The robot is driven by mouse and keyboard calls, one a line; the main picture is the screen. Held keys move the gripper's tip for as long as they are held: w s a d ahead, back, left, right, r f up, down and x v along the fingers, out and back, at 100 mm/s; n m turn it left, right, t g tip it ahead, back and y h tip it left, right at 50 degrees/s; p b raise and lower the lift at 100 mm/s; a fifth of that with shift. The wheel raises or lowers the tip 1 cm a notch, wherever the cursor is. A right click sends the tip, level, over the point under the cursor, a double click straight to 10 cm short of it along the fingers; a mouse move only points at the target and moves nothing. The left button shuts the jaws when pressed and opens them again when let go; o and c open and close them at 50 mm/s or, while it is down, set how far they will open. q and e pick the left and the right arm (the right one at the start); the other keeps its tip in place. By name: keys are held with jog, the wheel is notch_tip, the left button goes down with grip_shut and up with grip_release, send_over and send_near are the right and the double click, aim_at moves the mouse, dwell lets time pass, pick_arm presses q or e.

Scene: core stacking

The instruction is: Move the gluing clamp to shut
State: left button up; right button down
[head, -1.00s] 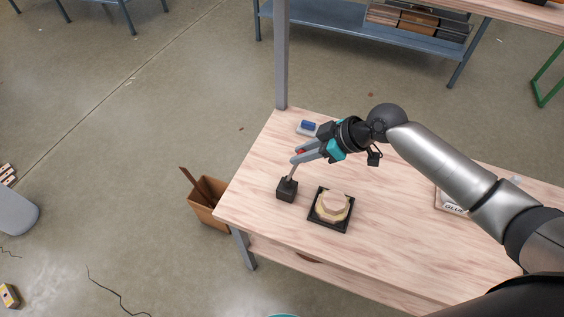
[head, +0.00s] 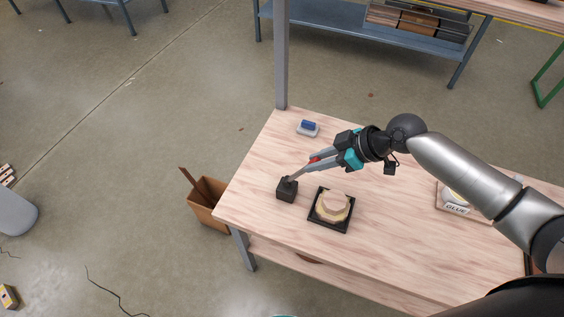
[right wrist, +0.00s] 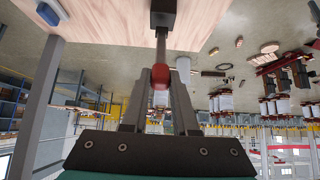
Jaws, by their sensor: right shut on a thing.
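The gluing clamp shows in the head view as a small black base (head: 287,192) on the wooden table, with a thin lever rising from it. The lever leans well over to the right, over the side of the black square tray. My right gripper (head: 312,161) is shut on the red knob (head: 315,160) at the lever's end. In the right wrist view the red knob (right wrist: 160,77) sits between the two fingers of the gripper (right wrist: 163,85). The lever's shaft (right wrist: 162,45) runs up to the dark base. My left gripper is not in view.
A black tray (head: 318,222) holding round pale pieces (head: 334,203) is right of the clamp base. A blue-topped block (head: 308,127) lies near the back edge. A tray labelled GLUE (head: 454,209) is at the right. A brown bin (head: 211,211) stands on the floor.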

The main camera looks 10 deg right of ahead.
aim_at(329, 198)
jog(key=shift+s+d+f+b, duration=0.35)
jog(key=shift+s+d+f, duration=0.1)
jog(key=shift+d+f, duration=0.15)
jog(key=shift+s+d+f+b, duration=0.4)
jog(key=shift+d+f, duration=0.1)
jog(key=shift+d, duration=0.15)
jog(key=shift+f, duration=0.1)
jog(key=shift+s+d+f+b, duration=0.35)
jog(key=shift+d+f+b, duration=0.2)
jog(key=shift+f+b, duration=0.15)
jog(key=shift+s+d+f+b, duration=0.35)
jog(key=shift+d+f+b, duration=0.2)
jog(key=shift+f, duration=0.25)
jog(key=shift+s+d+f+b, duration=0.15)
jog(key=shift+d+f+b, duration=0.05)
jog(key=shift+f+b, duration=0.4)
jog(key=shift+s+d+f+b, duration=0.15)
jog(key=shift+d+f+b, duration=0.1)
jog(key=shift+f+b, duration=0.35)
jog(key=shift+s+d+f+b, duration=0.2)
jog(key=shift+f+b, duration=0.3)
jog(key=shift+f, duration=0.2)
jog(key=shift+d+f+b, duration=0.1)
jog(key=shift+f+b, duration=0.8)
jog(key=shift+f, duration=0.15)
jog(key=c, duration=0.6)
grip_release()
jog(key=shift+r, duration=0.1)
